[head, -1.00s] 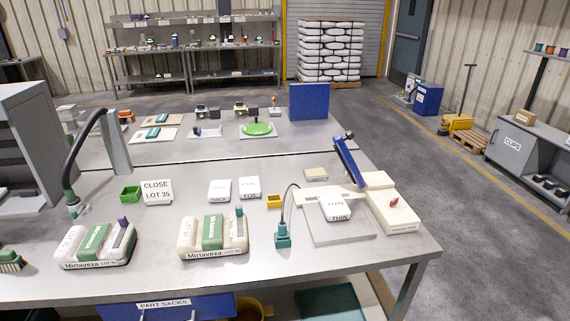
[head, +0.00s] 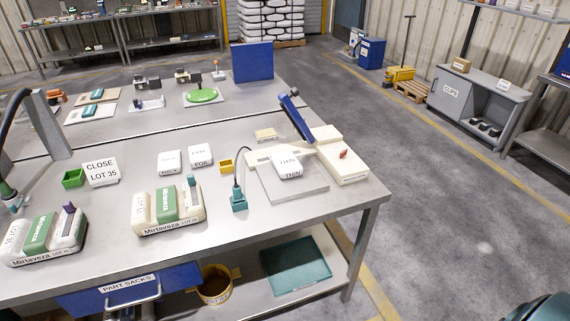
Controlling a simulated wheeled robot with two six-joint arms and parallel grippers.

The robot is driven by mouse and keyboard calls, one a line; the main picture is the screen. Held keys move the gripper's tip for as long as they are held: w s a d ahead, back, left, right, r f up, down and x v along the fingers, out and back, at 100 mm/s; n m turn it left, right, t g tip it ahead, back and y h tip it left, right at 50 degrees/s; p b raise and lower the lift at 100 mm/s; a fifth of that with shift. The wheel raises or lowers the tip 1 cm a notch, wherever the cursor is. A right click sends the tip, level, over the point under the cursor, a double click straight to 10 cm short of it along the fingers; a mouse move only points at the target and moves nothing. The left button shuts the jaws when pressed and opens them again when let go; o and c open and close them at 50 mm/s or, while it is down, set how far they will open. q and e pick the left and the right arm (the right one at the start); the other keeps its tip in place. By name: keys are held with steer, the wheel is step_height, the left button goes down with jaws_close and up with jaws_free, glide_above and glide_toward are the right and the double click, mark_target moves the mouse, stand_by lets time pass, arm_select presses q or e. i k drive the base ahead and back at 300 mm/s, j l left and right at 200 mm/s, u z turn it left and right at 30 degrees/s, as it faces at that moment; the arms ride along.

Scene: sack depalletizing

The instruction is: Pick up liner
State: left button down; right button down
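No item in view is labelled liner. Small white label blocks stand on the near grey table (head: 262,222): one reads THICK (head: 169,161), one FOIL (head: 200,155), and one THIN (head: 287,167). The THIN block rests on a grey plate (head: 300,190) beside a cream machine with a raised blue lever (head: 296,116). A flat cream sheet-like piece lies around the THIN block; I cannot tell whether it is a liner. Neither of my grippers shows.
Two green-and-cream Mirtaveza sacks (head: 168,207) (head: 42,237) sit at the table's front left. A teal tool with a cable (head: 238,200) stands near the middle. A teal tray (head: 304,266) lies on the lower shelf.

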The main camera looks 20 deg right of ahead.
mark_target(287, 165)
steer(key=i+l, duration=0.1)
steer(key=l, duration=0.55)
steer(key=i+l, duration=0.1)
steer(key=l, duration=0.5)
steer(key=i+l+u, duration=0.1)
steer(key=l, duration=0.55)
